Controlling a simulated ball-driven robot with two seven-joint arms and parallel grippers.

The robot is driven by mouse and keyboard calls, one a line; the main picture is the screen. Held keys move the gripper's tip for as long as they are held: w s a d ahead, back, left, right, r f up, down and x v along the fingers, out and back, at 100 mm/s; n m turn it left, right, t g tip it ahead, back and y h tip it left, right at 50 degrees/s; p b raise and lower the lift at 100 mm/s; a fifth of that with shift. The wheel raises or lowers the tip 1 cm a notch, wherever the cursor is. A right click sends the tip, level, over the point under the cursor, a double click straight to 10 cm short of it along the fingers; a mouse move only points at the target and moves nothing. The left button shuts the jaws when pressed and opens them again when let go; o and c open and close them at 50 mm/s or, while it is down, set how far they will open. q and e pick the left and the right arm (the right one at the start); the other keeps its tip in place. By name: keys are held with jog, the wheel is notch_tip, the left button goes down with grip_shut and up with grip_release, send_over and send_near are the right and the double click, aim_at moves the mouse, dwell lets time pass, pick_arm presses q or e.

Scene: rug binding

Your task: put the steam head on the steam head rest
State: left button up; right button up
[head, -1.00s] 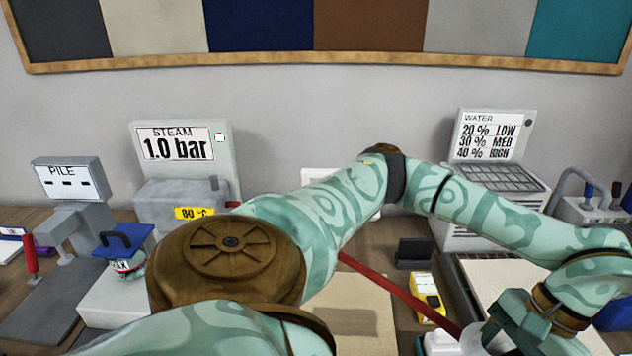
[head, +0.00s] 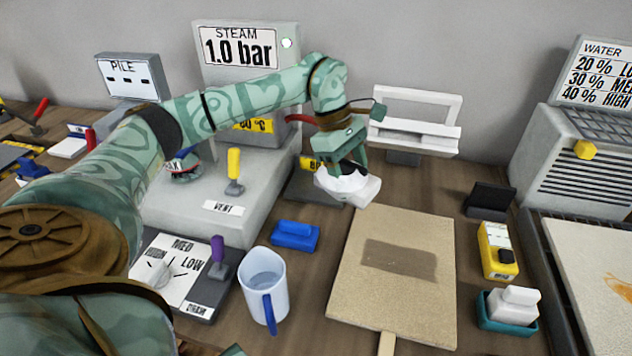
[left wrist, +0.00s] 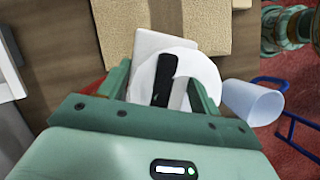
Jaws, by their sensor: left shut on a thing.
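The steam head (head: 350,187) is white and hangs from my left gripper (head: 346,168), low over the bench beyond the tan board. In the left wrist view the steam head (left wrist: 205,72) and its black grip sit between my left gripper's fingers (left wrist: 162,85). A dark plate (head: 308,187) with a yellow label, which looks like the steam head rest, lies just left of it, partly behind my gripper and the head. I cannot tell whether the head touches the plate. My right gripper does not show.
A grey steam unit (head: 215,205) with a yellow lever stands left. A white frame (head: 420,130) stands behind right. The tan board (head: 395,300), a jug (head: 265,285) and a blue block (head: 295,236) are in front. A red hose (head: 302,118) runs beside my wrist.

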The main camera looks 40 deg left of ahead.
pick_arm(q)
jog(key=w+a+f+n+t+y+b, duration=0.2)
jog(key=w+a+n+b, duration=0.1)
jog(key=a+n, duration=0.55)
jog(key=w+a+f+n+t+y+b, duration=0.1)
jog(key=w+a+n+t+y+b, duration=0.2)
jog(key=a+n, duration=0.55)
jog(key=shift+n+g, duration=0.6)
jog(key=f+b, duration=0.1)
jog(key=a+f+b, duration=0.1)
jog(key=f, duration=0.1)
jog(key=f+b, duration=0.1)
jog(key=f, duration=0.1)
jog(key=shift+w+a+f, duration=0.15)
jog(key=shift+a+f, duration=0.1)
notch_tip(320, 180, down, 4)
jog(key=shift+f+b, duration=0.25)
jog(key=shift+b, duration=0.85)
jog(key=shift+r, duration=0.15)
jog(key=shift+c, duration=0.3)
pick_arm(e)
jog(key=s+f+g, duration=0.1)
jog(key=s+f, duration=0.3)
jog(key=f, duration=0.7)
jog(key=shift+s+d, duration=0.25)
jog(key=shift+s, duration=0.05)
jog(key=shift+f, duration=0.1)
